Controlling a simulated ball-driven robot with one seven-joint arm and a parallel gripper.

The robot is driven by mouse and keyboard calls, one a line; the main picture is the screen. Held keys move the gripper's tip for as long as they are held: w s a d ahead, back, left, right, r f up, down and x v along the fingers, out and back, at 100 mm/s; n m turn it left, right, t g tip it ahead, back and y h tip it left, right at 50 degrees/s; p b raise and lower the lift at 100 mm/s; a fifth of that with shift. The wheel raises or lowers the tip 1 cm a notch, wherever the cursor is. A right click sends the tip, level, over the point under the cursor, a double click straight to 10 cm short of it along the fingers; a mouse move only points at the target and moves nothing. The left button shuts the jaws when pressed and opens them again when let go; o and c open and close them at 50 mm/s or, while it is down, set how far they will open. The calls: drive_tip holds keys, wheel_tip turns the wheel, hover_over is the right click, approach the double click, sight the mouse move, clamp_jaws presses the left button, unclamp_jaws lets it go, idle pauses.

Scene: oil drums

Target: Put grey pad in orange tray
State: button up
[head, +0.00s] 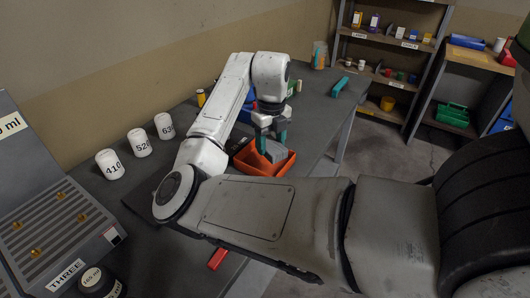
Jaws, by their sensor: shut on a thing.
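The grey pad (276,151) is a small light grey block in the head view, at the middle of the workbench. My gripper (270,143) points down with its teal fingers and is shut on the grey pad. The orange tray (285,168) is a shallow open box on the bench, directly beneath the gripper. The pad overlaps the tray's inside in this view; I cannot tell whether it touches the tray floor. My arm hides the tray's near left part.
White containers (139,143) marked 410, 520 and 63 stand along the wall at left. A grey machine (62,215) fills the left edge. A teal block (340,87) lies on the bench's far right. Shelves (385,48) stand behind.

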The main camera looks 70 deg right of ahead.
sight(264, 163)
drive_tip(key=f, duration=0.1)
drive_tip(key=w+d+f, duration=0.1)
drive_tip(key=w+f, duration=0.1)
drive_tip(key=shift+w+d+f, duration=0.25)
drive_tip(key=shift+d+f, duration=0.05)
drive_tip(key=shift+d, duration=0.1)
drive_tip(key=shift+f+p, duration=0.7)
drive_tip(key=shift+f, duration=0.85)
drive_tip(key=shift+f, duration=0.15)
drive_tip(key=o, duration=1)
wheel_tip(264, 163, up, 12)
drive_tip(key=shift+r+b, duration=0.2)
drive_tip(key=shift+b, duration=0.75)
